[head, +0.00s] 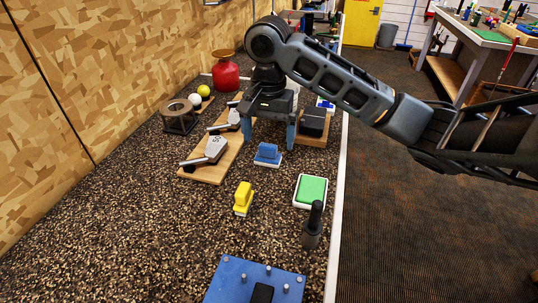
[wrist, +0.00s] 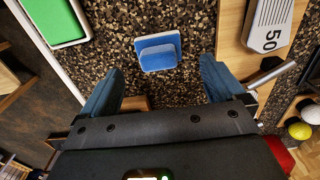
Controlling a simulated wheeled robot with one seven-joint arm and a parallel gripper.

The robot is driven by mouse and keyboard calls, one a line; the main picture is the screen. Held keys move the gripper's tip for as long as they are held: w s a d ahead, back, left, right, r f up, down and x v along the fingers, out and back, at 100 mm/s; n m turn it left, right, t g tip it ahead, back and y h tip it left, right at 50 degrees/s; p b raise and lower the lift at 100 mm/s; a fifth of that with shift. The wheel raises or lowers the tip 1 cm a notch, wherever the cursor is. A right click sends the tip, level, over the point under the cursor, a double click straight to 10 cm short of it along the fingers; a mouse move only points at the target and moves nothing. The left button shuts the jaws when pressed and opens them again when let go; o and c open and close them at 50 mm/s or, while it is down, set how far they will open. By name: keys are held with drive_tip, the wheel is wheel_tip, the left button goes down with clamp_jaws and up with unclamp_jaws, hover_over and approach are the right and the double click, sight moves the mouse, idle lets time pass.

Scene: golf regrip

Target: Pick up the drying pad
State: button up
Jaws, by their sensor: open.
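A blue pad (head: 267,154) with a raised grip on a pale base sits on the speckled bench top. In the wrist view the blue pad (wrist: 158,50) lies ahead of my fingertips, centred between them. A yellow pad (head: 243,198) of similar shape stands nearer on the bench. No label shows which one is the drying pad. My gripper (head: 270,142) points down just behind the blue pad, apart from it. Its two blue fingers are wide open with nothing between them, as the wrist view (wrist: 161,75) also shows.
A green-topped white tray (head: 311,191) and a dark upright-handled tool (head: 313,228) stand near the bench's right edge. A wooden board (head: 213,172) with clamp-like pieces is at left. A blue plate (head: 232,279) lies in front. A red vessel (head: 226,73) stands behind.

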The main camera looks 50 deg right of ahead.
sight(268, 145)
drive_tip(key=f, duration=0.4)
drive_tip(key=shift+s+a+f, duration=0.1)
drive_tip(key=shift+s+a, duration=0.05)
drive_tip(key=shift+a, duration=0.15)
drive_tip(key=c, duration=1.1)
drive_tip(key=shift+r, duration=0.7)
wheel_tip(268, 145, up, 3)
drive_tip(key=shift+r, duration=0.1)
drive_tip(key=s+d+r, duration=0.2)
drive_tip(key=d, duration=0.1)
drive_tip(key=s+d+r, duration=0.2)
drive_tip(key=s+d, duration=0.1)
drive_tip(key=s+d+r, duration=0.2)
drive_tip(key=d, duration=0.1)
drive_tip(key=shift+s+r, duration=0.15)
drive_tip(key=shift+r, duration=0.1)
